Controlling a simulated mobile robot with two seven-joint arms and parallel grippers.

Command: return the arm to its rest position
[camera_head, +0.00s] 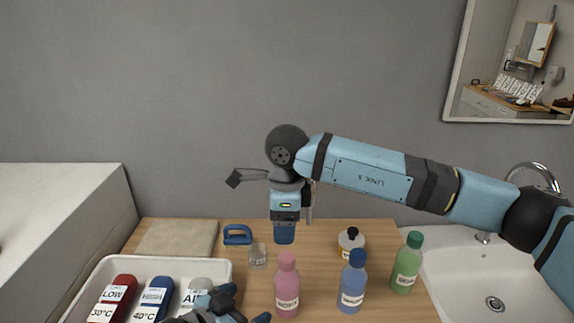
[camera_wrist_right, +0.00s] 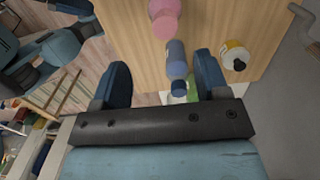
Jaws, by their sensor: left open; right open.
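My right arm (camera_head: 370,175) reaches in from the right across the middle of the head view. Its gripper (camera_head: 284,236) hangs down over the wooden counter behind the pink bottle. In the right wrist view this gripper (camera_wrist_right: 163,76) shows two spread blue fingers with nothing held between them. My left gripper (camera_head: 240,308) is low in the head view, over the right end of the white tray, partly cut off by the bottom edge. It is open, and I see nothing held in it.
The counter holds a pink bottle (camera_head: 287,290), blue bottle (camera_head: 353,285), green bottle (camera_head: 407,265), black-capped bottle (camera_head: 351,243), small clear cup (camera_head: 257,256) and blue-handled item (camera_head: 237,235). A white tray (camera_head: 92,278) holds labelled items. A sink (camera_head: 510,270) lies right; a mirror (camera_head: 455,85) hangs above.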

